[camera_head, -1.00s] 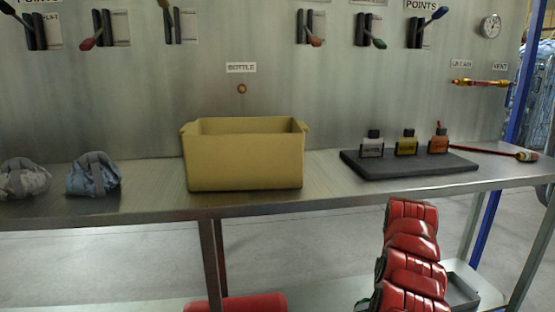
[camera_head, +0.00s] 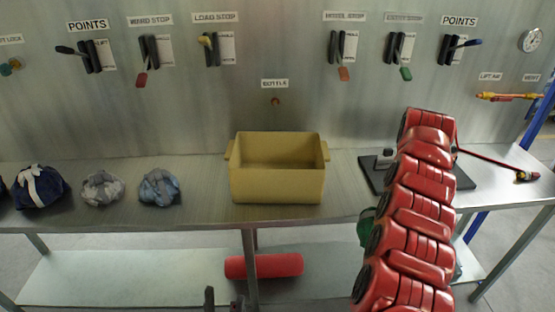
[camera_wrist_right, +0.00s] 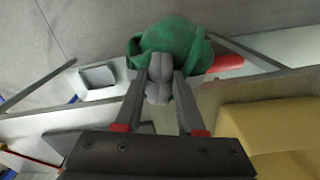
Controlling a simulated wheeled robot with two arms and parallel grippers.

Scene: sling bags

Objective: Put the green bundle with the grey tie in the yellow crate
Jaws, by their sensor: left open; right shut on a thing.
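The yellow crate (camera_head: 277,187) stands empty on the metal bench, in the middle of the head view. It also shows at the right of the right wrist view (camera_wrist_right: 275,128). My right gripper (camera_wrist_right: 160,80) is shut on the green bundle (camera_wrist_right: 172,40) by its grey tie (camera_wrist_right: 160,68). In the head view my red right arm hides this gripper and most of the bundle; a bit of green (camera_head: 367,226) shows left of the arm, in front of the bench edge and right of the crate. My left gripper (camera_head: 224,303) is open and empty at the bottom edge.
A dark bundle with a pale tie (camera_head: 40,188), a grey bundle (camera_head: 103,188) and a blue-grey bundle (camera_head: 159,188) lie left of the crate. A dark tray (camera_head: 371,178) is partly behind my right arm. A red roll (camera_head: 264,265) lies on the lower shelf.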

